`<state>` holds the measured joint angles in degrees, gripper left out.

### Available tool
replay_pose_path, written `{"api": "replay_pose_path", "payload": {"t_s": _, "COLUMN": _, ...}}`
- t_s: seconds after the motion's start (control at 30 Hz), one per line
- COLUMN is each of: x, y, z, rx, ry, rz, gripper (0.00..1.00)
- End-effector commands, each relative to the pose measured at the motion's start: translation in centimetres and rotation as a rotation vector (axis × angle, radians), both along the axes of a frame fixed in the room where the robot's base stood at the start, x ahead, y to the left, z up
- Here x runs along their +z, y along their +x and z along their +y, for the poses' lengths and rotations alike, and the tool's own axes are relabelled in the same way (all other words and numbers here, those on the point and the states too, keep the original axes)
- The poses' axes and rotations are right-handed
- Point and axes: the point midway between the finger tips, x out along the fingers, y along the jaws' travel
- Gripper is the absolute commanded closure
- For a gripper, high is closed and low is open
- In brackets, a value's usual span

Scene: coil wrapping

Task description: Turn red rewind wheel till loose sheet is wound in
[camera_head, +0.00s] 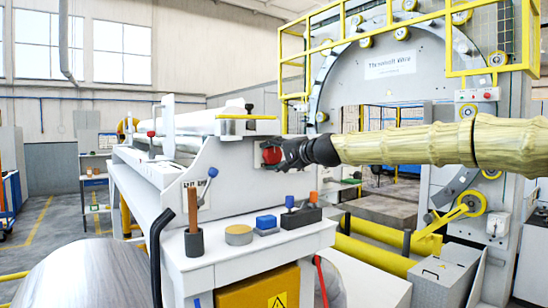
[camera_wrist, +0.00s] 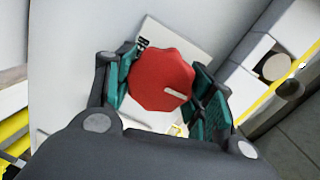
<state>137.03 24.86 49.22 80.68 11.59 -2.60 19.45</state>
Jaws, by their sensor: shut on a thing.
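The red rewind wheel (camera_head: 271,155) is on the end face of the white wrapping bench. In the wrist view the wheel (camera_wrist: 161,78) is a red, many-sided knob with a pale mark near its lower right edge, in front of a white label plate. My gripper (camera_head: 284,154) reaches it from the right in the head view. In the wrist view my gripper's (camera_wrist: 165,90) teal-padded fingers stand on both sides of the wheel and are shut on it. I cannot make out a loose sheet for certain; pale rolls (camera_head: 215,123) lie along the bench top.
The bench's front shelf (camera_head: 250,248) carries a wooden-handled tool in a cup (camera_head: 194,235), a round tin (camera_head: 238,235), a blue block (camera_head: 266,222) and a dark holder. A lever with a blue knob (camera_head: 212,173) is left of the wheel. A large ring machine (camera_head: 440,50) stands behind.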

Motion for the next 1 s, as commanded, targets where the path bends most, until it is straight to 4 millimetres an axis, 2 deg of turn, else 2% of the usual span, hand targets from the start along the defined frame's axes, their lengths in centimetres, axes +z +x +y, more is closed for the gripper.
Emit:
{"api": "replay_pose_path", "payload": {"t_s": 0.03, "x": -0.60, "y": -0.05, "z": 0.21, "rx": 0.005, "ry": 0.003, "rz": 0.010, "gripper": 0.70}}
{"api": "replay_pose_path", "payload": {"t_s": 0.5, "x": -0.60, "y": -0.07, "z": 0.27, "rx": 0.005, "ry": 0.009, "rz": 0.016, "gripper": 0.70}}
{"api": "replay_pose_path", "payload": {"t_s": 0.53, "x": -0.60, "y": -0.07, "z": 0.26, "rx": 0.005, "ry": 0.009, "rz": 0.016, "gripper": 0.41}}
{"api": "replay_pose_path", "payload": {"t_s": 0.63, "x": -0.50, "y": -0.05, "z": 0.22, "rx": 0.004, "ry": 0.010, "rz": 0.015, "gripper": 0.25}}
{"api": "replay_pose_path", "payload": {"t_s": 1.0, "x": -0.09, "y": -0.16, "z": -0.08, "rx": 0.001, "ry": 0.012, "rz": 0.011, "gripper": 0.25}}
